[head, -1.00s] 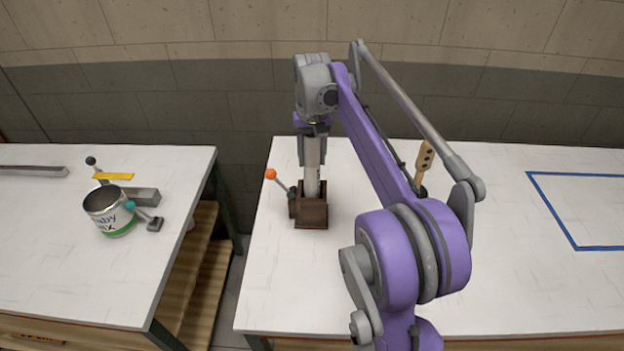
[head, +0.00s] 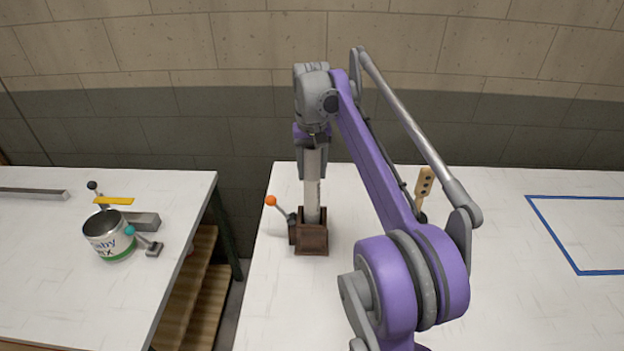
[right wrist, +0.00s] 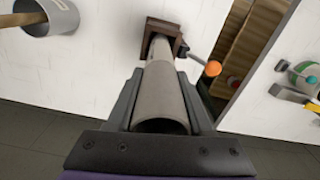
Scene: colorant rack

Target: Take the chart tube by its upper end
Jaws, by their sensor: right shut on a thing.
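The chart tube (head: 312,185) is a grey cylinder standing upright in a square brown holder (head: 312,241) on the right-hand table. In the right wrist view the tube (right wrist: 160,98) runs from its open upper end near the camera down to the holder (right wrist: 160,33). My right gripper (head: 312,150) is at the tube's upper end, with its jaws (right wrist: 162,92) on both sides of the tube and shut on it. The arm hides part of the gripper in the head view. My left gripper is not in view.
An orange-knobbed lever (head: 271,201) stands beside the holder. A wooden-handled thing (head: 424,186) is behind my arm, and a blue outline (head: 560,235) marks the right of the table. A gap separates the left table (head: 60,290), which holds a labelled can (head: 108,240).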

